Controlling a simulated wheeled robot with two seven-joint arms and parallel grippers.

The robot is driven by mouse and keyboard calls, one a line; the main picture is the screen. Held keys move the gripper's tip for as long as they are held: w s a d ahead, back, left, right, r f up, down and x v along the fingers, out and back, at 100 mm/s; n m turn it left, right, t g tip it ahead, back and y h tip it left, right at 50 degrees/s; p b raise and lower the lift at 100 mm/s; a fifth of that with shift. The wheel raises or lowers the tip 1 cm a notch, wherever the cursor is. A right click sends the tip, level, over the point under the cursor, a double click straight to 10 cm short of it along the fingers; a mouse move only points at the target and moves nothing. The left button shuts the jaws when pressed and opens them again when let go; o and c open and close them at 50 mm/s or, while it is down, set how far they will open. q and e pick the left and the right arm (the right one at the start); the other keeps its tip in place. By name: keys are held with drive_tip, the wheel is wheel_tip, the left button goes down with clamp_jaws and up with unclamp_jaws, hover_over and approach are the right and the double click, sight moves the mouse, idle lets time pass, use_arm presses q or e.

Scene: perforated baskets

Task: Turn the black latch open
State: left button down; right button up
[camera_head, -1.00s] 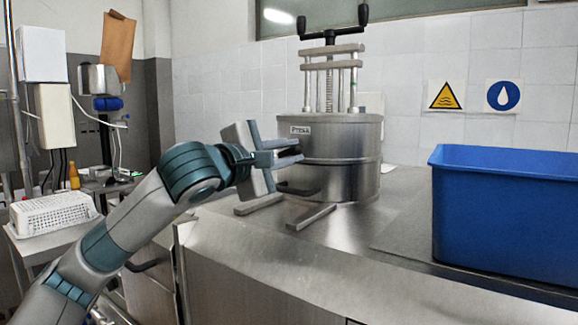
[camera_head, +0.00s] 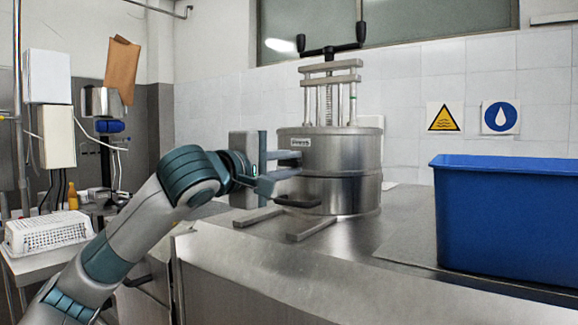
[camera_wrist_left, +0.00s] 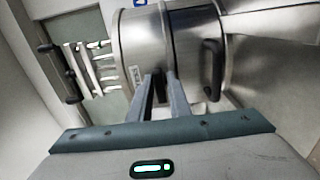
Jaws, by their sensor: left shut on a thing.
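A round steel press (camera_head: 345,160) stands on the counter, with a black T-handle (camera_head: 334,48) on top. The black latch (camera_wrist_left: 160,88) shows between my left fingertips in the left wrist view, at the seam band of the drum. My left gripper (camera_head: 296,164) reaches the press's left side from the left and is shut on the latch. The fingertips (camera_wrist_left: 162,76) also show in the wrist view. A black handle (camera_head: 298,202) sits low on the drum. It also shows in the wrist view (camera_wrist_left: 212,70). My right gripper is out of view.
A blue bin (camera_head: 515,220) stands at the right on the counter. The counter (camera_head: 365,240) between is clear. Two flat bars (camera_head: 312,222) extend from the press's base. A white perforated basket (camera_head: 45,232) sits on a side table at left.

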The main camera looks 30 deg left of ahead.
sight(286, 165)
use_arm(q)
drive_tip(key=shift+f, duration=0.1)
drive_tip(key=c, duration=1.8)
unclamp_jaws()
drive_tip(key=shift+s, duration=0.1)
